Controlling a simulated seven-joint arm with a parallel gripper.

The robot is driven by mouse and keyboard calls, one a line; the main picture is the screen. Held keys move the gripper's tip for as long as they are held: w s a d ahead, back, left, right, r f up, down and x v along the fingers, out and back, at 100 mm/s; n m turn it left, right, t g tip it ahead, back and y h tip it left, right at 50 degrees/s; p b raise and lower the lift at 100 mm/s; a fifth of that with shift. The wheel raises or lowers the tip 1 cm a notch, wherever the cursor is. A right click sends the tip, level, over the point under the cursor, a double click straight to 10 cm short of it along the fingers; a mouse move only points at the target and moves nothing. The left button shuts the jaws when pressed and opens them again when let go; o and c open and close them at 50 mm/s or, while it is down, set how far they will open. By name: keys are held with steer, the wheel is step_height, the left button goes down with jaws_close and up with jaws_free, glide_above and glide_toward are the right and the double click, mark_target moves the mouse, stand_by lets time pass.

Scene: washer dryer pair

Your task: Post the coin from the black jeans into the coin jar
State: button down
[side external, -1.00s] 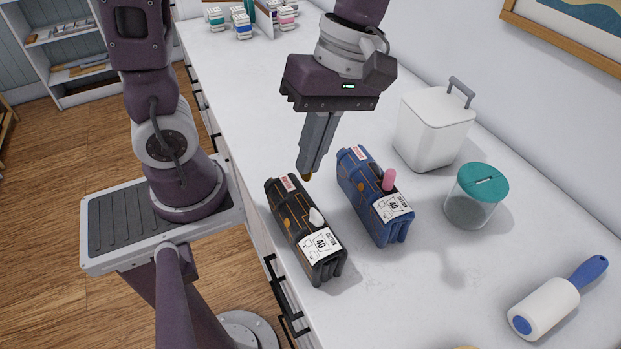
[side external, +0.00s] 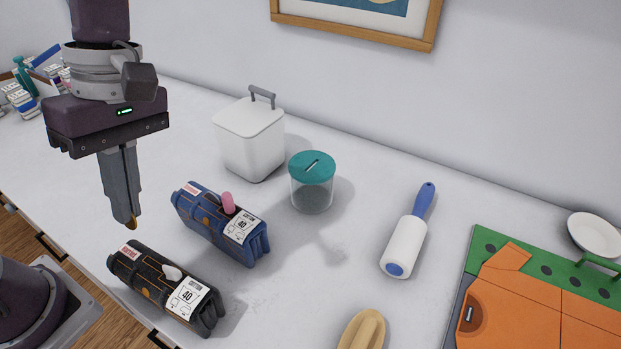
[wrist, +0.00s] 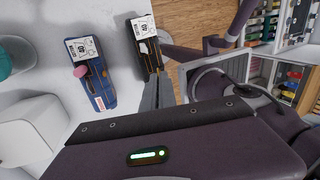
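The folded black jeans (side external: 150,283) lie on the white counter with a red tag, a white label and a white item on top. They also show in the wrist view (wrist: 147,52). My gripper (side external: 130,215) is above their red-tag end, fingers together, with a small bronze coin (side external: 131,223) at the tips. The coin is hidden in the wrist view. The coin jar (side external: 312,190) is clear, with a teal slotted lid, and stands upright beyond the blue jeans, apart from my gripper.
Folded blue jeans (side external: 215,225) with a pink item lie between the black jeans and the jar. A white lidded bin (side external: 250,140) stands left of the jar. A lint roller (side external: 405,240), orange garment (side external: 530,310) and white dish (side external: 594,233) are to the right.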

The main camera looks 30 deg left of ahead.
stand_by(0.5)
steer(key=m+t, duration=0.3)
steer(key=m, duration=1.7)
glide_toward(312, 183)
steer(key=w+a, duration=0.2)
steer(key=w, duration=0.2)
step_height(312, 183, down, 6)
steer(key=shift+s, duration=0.25)
steer(key=shift+f, duration=0.1)
steer(key=c, duration=1.6)
jaws_free()
